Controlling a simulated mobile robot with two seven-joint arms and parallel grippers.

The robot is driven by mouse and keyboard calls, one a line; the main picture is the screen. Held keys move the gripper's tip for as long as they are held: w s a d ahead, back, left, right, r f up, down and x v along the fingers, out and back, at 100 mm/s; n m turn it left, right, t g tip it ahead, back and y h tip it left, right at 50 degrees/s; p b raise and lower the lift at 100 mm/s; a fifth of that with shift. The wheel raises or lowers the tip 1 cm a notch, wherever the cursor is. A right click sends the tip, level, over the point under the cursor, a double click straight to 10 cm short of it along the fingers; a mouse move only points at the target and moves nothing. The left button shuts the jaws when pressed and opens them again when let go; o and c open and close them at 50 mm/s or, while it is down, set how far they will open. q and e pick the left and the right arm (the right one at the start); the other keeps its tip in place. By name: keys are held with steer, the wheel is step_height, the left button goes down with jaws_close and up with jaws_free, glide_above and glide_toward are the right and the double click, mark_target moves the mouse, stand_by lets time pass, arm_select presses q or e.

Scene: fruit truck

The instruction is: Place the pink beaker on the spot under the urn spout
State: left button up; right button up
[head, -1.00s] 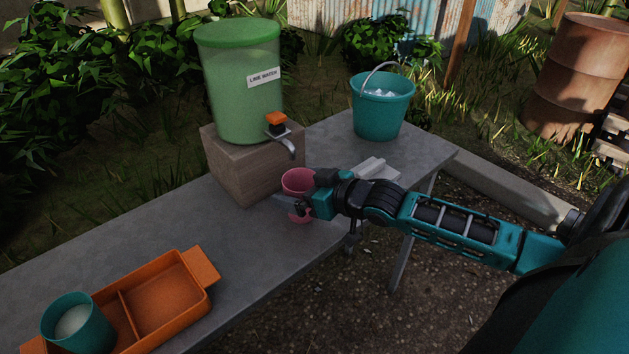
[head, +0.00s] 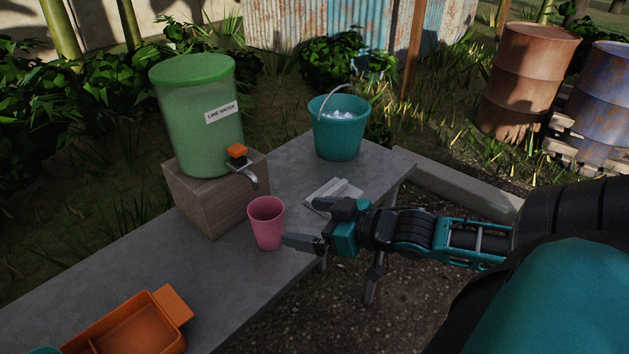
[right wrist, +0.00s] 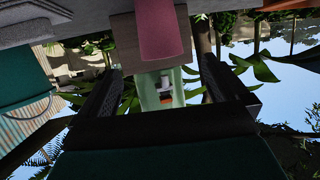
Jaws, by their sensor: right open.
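The pink beaker (head: 267,226) stands upright on the grey table, beside the wooden block and just below the spout (head: 250,178) in the head view. I cannot tell if it is exactly under the spout, and no marked spot shows. The green urn (head: 198,125), labelled "LIME WATER", sits on the block with an orange tap handle. My right gripper (head: 306,222) is open and empty, to the right of the beaker. In the right wrist view, which looks upside down, the beaker (right wrist: 162,30) shows beyond the open fingers.
The wooden block (head: 206,206) borders the beaker's left side. A white cloth-like item (head: 335,190) lies behind the gripper. A teal bucket (head: 339,140) stands at the far end of the grey table (head: 205,287). An orange tray (head: 172,304) is at lower left.

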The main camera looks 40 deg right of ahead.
steer(key=shift+m+g+h, duration=0.5)
steer(key=shift+g+h, duration=0.1)
steer(key=shift+h, duration=0.2)
steer(key=s+a+f, duration=0.1)
steer(key=f, duration=0.2)
steer(key=s+a+f, duration=0.1)
steer(key=s+f, duration=0.1)
steer(key=f, duration=0.1)
steer(key=s+a+f, duration=0.1)
steer(key=a+f, duration=0.1)
steer(key=f, duration=0.2)
steer(key=shift+s+f, duration=0.1)
steer(key=shift+s, duration=0.25)
steer(key=s+a+f, duration=0.1)
steer(key=a+f, duration=0.2)
steer(key=a, duration=0.2)
steer(key=s+a+f+g, duration=0.1)
steer(key=a+f, duration=0.2)
steer(key=a, duration=0.3)
steer(key=shift+s+a+f, duration=0.2)
steer(key=shift+s+a, duration=0.05)
steer(key=shift+s, duration=0.05)
steer(key=shift+s, duration=0.15)
